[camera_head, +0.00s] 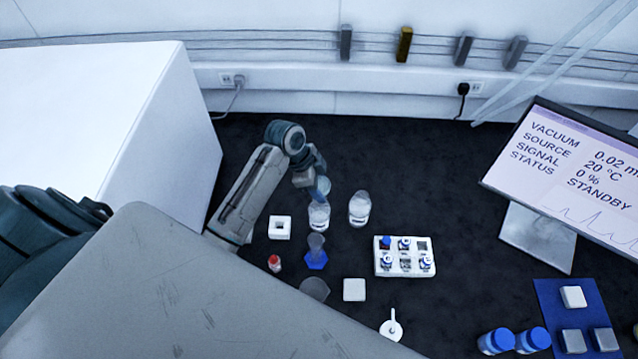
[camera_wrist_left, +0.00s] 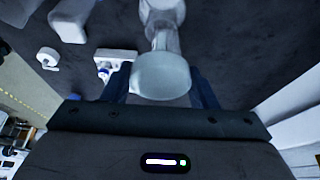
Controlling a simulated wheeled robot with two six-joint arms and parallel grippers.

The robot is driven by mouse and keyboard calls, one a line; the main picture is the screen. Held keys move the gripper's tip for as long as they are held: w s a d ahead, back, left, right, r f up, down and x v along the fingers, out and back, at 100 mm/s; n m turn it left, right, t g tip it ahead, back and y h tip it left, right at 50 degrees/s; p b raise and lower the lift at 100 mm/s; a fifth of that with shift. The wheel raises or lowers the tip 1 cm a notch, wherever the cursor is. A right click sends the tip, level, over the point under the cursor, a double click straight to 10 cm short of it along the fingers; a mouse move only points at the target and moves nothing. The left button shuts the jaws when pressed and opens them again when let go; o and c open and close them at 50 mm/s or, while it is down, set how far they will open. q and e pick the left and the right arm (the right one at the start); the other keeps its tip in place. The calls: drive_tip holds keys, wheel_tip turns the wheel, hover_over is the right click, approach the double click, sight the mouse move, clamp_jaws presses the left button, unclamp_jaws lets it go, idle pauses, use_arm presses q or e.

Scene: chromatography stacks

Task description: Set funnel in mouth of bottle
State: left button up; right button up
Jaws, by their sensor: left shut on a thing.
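My left gripper (camera_head: 320,190) is just above a clear bottle (camera_head: 318,217) in the head view. In the left wrist view its two dark blue fingers (camera_wrist_left: 162,88) are shut on a pale translucent rounded piece, which looks like the funnel (camera_wrist_left: 162,75). A narrower part runs from the funnel toward a clear bottle shape (camera_wrist_left: 162,12) at the top. I cannot tell whether the funnel's stem is inside the bottle mouth. A second clear bottle (camera_head: 359,209) stands just to the right. My right gripper is not in view.
A blue-based cylinder (camera_head: 316,260), red-capped vial (camera_head: 275,263) and white holed block (camera_head: 280,228) stand near the bottle. A white vial rack (camera_head: 404,270) is to the right. A monitor (camera_head: 570,170) stands far right. The dark bench behind the bottles is clear.

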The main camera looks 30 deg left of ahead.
use_arm(q)
drive_tip(key=shift+d, duration=0.1)
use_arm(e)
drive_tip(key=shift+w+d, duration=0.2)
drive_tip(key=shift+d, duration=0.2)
use_arm(q)
drive_tip(key=shift+f+b, duration=0.4)
drive_tip(key=shift+f, duration=0.35)
drive_tip(key=shift+f+b, duration=0.3)
drive_tip(key=shift+f, duration=0.25)
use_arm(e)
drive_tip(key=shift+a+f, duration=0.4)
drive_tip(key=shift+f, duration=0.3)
use_arm(q)
drive_tip(key=shift+f, duration=0.15)
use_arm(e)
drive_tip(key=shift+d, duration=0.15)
use_arm(q)
drive_tip(key=shift+f, duration=0.5)
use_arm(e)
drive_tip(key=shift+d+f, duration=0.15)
use_arm(q)
drive_tip(key=o, duration=1.5)
drive_tip(key=shift+c, duration=0.2)
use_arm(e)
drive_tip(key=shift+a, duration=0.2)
